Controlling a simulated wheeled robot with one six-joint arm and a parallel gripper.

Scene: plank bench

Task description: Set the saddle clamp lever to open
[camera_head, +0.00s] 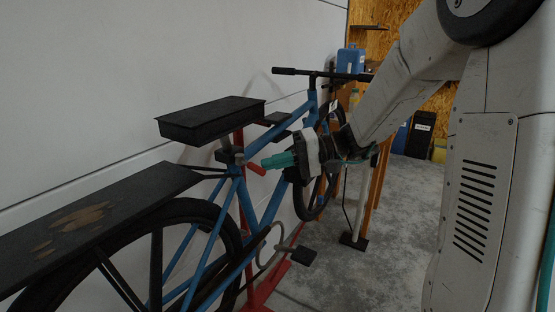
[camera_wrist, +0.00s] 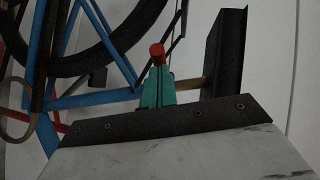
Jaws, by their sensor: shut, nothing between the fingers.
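The saddle clamp lever (camera_head: 256,169) is a short red stub beside the clamp (camera_head: 230,156) on the blue bike frame, under the black box-shaped saddle (camera_head: 210,120). My gripper (camera_head: 268,162) has teal fingers, shut with nothing between them. In the head view its tips are just right of the lever's outer end. In the wrist view the lever's round red end (camera_wrist: 157,51) shows right at the tips of my gripper (camera_wrist: 156,72). I cannot tell whether they touch. The clamp is hidden behind the fingers in the wrist view, where the saddle (camera_wrist: 225,50) stands to the right.
The black rear rack (camera_head: 120,200) and rear wheel (camera_head: 215,212) are at the lower left. A white wall stands behind the bike. The handlebar (camera_head: 300,72), a blue container (camera_head: 350,60) and a red stand base (camera_head: 268,288) are nearby. Grey floor (camera_head: 385,255) lies open at the right.

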